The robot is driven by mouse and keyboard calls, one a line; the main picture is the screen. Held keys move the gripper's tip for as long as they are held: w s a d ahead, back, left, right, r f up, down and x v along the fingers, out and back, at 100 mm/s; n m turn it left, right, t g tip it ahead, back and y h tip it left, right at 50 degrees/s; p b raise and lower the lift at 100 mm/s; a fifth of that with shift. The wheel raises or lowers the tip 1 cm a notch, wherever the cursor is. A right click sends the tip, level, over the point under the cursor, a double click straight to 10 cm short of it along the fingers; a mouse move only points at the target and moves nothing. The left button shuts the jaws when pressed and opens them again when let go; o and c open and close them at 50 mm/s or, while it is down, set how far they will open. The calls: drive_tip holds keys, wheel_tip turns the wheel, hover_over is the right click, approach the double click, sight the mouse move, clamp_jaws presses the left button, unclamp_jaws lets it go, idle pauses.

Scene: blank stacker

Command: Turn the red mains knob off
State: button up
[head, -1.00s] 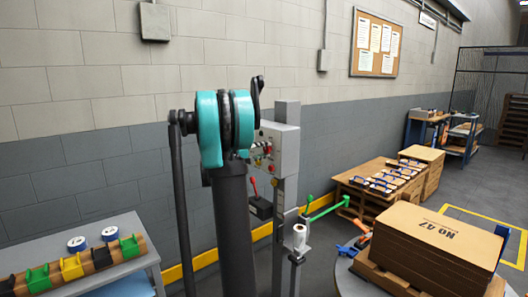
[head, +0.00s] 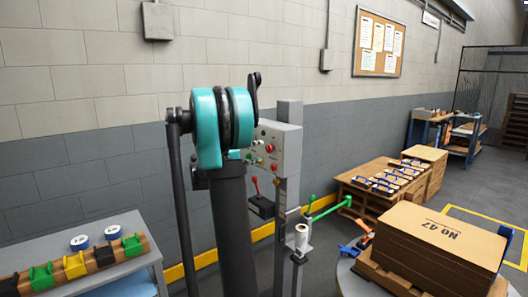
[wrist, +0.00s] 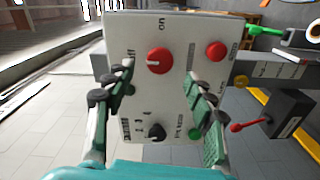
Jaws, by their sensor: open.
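The red mains knob (wrist: 159,61) is on a pale control panel (wrist: 178,28), between the words "on" and "off" in the wrist view. My gripper (wrist: 158,84) is open in front of the panel. One finger is left of the knob and the other is lower right of it. Nothing is between the fingers, and I see no contact with the knob. In the head view the panel (head: 288,140) is partly behind my arm, and my fingers are hidden.
A red button (wrist: 217,50), black selector (wrist: 155,132) and green button (wrist: 194,133) share the panel, close to my fingers. A red-handled lever box (wrist: 283,118) is at right. A green lever (head: 330,209) and stacked cardboard (head: 435,238) stand beyond the post.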

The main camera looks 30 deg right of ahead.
drive_tip(key=a, duration=0.6)
drive_tip(key=shift+s+a, duration=0.3)
drive_tip(key=shift+a, duration=0.1)
drive_tip(key=s+a+f+n+t+y, duration=0.1)
drive_tip(key=s+a+f+t+y, duration=0.1)
drive_tip(key=s+a+f+y, duration=1.6)
drive_tip(key=s+a+f, duration=0.9)
drive_tip(key=a+f, duration=0.3)
drive_tip(key=shift+s+a+t, duration=0.2)
drive_tip(key=shift+t, duration=0.1)
